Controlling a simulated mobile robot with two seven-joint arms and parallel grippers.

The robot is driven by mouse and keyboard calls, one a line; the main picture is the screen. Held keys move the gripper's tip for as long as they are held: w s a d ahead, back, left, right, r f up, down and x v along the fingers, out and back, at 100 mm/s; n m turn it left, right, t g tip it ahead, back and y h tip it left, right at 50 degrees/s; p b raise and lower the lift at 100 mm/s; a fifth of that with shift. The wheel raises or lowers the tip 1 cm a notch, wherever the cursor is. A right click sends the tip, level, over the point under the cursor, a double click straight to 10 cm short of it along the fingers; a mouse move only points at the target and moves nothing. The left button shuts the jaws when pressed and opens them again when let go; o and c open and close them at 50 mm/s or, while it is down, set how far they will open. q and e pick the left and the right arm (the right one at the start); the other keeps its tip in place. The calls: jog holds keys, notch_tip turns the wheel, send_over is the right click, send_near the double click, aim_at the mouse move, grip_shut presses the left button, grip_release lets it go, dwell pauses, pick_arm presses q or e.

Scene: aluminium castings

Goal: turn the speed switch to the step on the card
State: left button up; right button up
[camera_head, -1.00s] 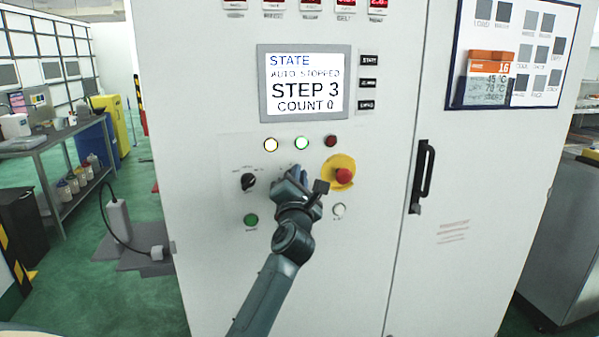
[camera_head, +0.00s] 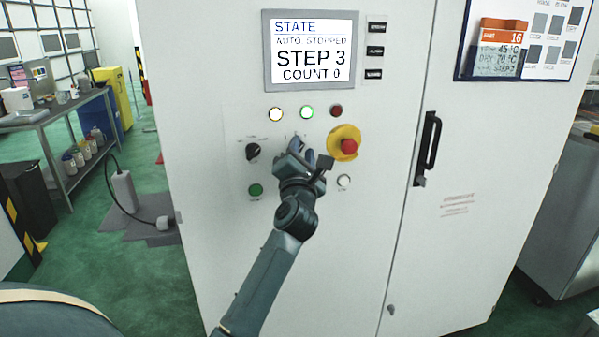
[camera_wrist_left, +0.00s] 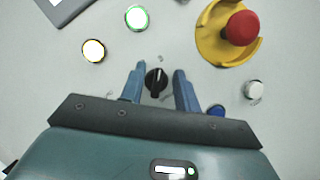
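The speed switch, a black rotary knob (camera_wrist_left: 156,82), shows in the left wrist view between the blue fingers of my left gripper (camera_wrist_left: 159,84). The fingers are open, with a gap on both sides of the knob. In the head view my left gripper (camera_head: 297,146) is at the cabinet panel and hides this knob. The display (camera_head: 311,50) reads STEP 3, AUTO STOPPED, COUNT 0. The card (camera_head: 499,47), orange on top with number 16, hangs on the board at upper right; its lowest line is too blurred to read surely. My right gripper is out of view.
Another black knob (camera_head: 252,151) and a green button (camera_head: 255,190) lie left of my gripper. The red emergency stop (camera_head: 348,146) on its yellow base and a white button (camera_head: 344,181) are close on the right. A door handle (camera_head: 427,148) stands further right.

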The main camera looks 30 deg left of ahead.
pick_arm(q)
jog(key=b+v, duration=0.1)
jog(key=v, duration=1)
jog(key=shift+s+f+b, duration=0.2)
jog(key=shift+s+b, duration=0.1)
jog(key=shift+b, duration=0.05)
jog(key=s+d+f+m+t+h, duration=0.1)
jog(key=s+d+f+m+h, duration=0.2)
jog(key=d+f+m+h, duration=0.7)
jog(key=s+d+f+m+h, duration=0.35)
jog(key=f+m, duration=0.25)
jog(key=m, duration=0.7)
jog(key=s+d+f+m+g, duration=0.1)
jog(key=s+f+m+g, duration=0.3)
jog(key=s+f, duration=0.3)
jog(key=s+d+f+m+g, duration=0.1)
jog(key=s+f+m+g, duration=0.4)
jog(key=f, duration=1)
jog(key=s+m, duration=0.2)
jog(key=s, duration=0.1)
jog(key=shift+s+d+f+m, duration=0.2)
jog(key=shift+s+m, duration=0.1)
